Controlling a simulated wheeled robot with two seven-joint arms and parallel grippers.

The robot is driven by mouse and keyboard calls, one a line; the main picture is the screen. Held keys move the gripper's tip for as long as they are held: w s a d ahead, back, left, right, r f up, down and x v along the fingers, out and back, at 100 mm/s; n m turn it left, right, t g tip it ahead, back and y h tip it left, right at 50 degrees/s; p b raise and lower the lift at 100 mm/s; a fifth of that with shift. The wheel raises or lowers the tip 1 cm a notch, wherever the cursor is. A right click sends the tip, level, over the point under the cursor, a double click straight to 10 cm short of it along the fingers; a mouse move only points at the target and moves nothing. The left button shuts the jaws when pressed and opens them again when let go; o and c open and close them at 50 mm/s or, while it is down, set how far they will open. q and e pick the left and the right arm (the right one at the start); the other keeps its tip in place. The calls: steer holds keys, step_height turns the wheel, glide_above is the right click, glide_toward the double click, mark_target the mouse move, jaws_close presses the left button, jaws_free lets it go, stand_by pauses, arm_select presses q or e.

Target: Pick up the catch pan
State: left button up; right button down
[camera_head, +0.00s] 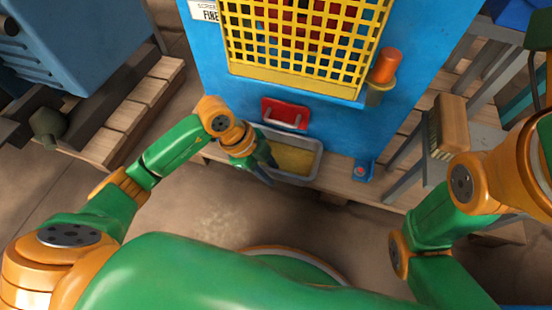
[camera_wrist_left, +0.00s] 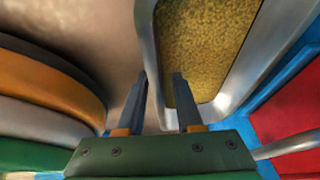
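The catch pan (camera_head: 318,160) is a grey metal tray holding yellow-brown grain. It sits at the foot of the blue mill, below a red panel with a handle. My left gripper (camera_head: 266,170) is at the pan's left end in the head view. In the left wrist view, the gripper (camera_wrist_left: 160,88) is open, with one finger outside the pan's wall (camera_wrist_left: 148,45) and the other over the grain. The rim lies between the fingers; whether either finger touches it I cannot tell. My right arm shows at the right, but its gripper is not visible.
The blue mill (camera_head: 225,90) has a yellow grille (camera_head: 300,80) and a red panel (camera_head: 285,114) above the pan. An orange-topped cylinder (camera_head: 385,66) is on its right. A brush (camera_head: 449,125) rests at the right. Wooden pallet boards (camera_head: 130,110) lie at the left. Floor in front is clear.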

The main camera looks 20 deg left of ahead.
arm_select(q)
jaws_close()
stand_by(1.2)
